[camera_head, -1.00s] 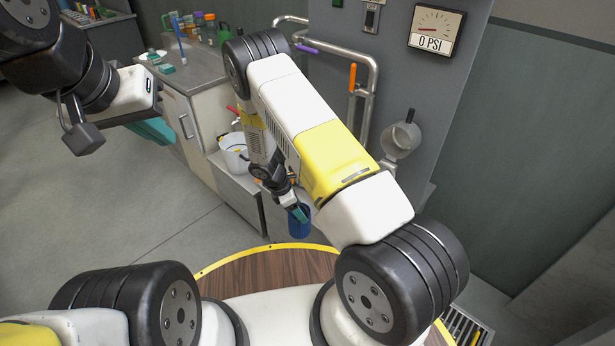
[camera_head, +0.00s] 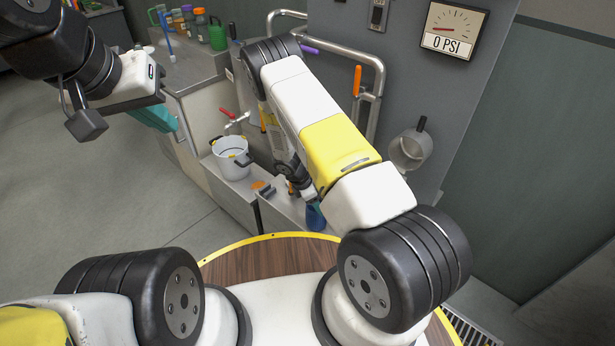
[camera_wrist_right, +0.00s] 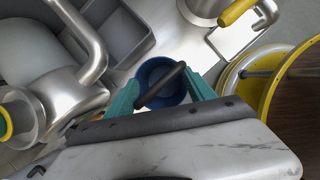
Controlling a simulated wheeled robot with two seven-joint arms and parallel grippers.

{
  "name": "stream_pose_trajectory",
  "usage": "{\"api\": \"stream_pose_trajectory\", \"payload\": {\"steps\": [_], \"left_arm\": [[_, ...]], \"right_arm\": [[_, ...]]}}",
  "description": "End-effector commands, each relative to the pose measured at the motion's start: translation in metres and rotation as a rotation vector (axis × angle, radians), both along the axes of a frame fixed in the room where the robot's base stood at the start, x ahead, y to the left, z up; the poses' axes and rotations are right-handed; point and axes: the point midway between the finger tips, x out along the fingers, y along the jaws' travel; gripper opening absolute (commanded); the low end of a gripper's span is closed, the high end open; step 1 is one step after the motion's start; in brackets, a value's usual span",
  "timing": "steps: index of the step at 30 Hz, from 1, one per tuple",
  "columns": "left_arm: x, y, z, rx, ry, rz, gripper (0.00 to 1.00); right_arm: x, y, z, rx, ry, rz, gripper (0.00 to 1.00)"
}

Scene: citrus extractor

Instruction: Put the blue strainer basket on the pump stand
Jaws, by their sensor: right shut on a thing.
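The blue strainer basket (camera_head: 315,217) is low beside the grey ledge in the head view, partly hidden by my right arm. In the right wrist view the basket (camera_wrist_right: 152,72) is a round blue cup with a dark bar handle across it. My right gripper (camera_wrist_right: 165,86) has its teal fingers shut on that handle; in the head view the gripper (camera_head: 308,200) is mostly hidden behind its arm. My left gripper (camera_head: 153,117) hangs at the upper left, away from the basket; its teal fingers show side-on. I cannot make out the pump stand for certain.
A white pot (camera_head: 232,158) stands on the metal counter under a red-handled tap (camera_head: 233,118). An orange piece (camera_head: 258,185) lies on the ledge. A grey panel with a 0 PSI gauge (camera_head: 453,32) rises behind. Steel pipe (camera_wrist_right: 95,55) is close left in the wrist view.

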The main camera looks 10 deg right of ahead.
Motion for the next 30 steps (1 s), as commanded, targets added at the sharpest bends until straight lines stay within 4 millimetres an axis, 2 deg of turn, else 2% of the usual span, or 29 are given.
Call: {"api": "stream_pose_trajectory", "payload": {"steps": [2, 11, 12, 15, 25, 30], "left_arm": [[0.000, 0.000, 0.000, 0.001, 0.002, -0.001, 0.00], [0.000, 0.000, 0.000, 0.001, 0.002, -0.001, 0.00], [0.000, 0.000, 0.000, 0.001, 0.002, -0.001, 0.00], [0.000, 0.000, 0.000, 0.001, 0.002, -0.001, 0.00], [0.000, 0.000, 0.000, 0.001, 0.002, -0.001, 0.00], [0.000, 0.000, 0.000, 0.001, 0.002, -0.001, 0.00]], "right_arm": [[-0.001, -0.004, -0.006, -0.002, 0.001, 0.000, 0.00], [-0.001, -0.003, -0.008, -0.001, 0.000, 0.000, 0.00], [-0.001, -0.003, -0.009, -0.001, 0.000, 0.000, 0.64], [-0.001, -0.003, -0.009, -0.001, -0.001, -0.001, 0.84], [-0.001, -0.003, -0.007, -0.001, -0.001, -0.001, 0.84], [0.000, 0.003, 0.009, 0.000, -0.003, -0.001, 0.84]]}}
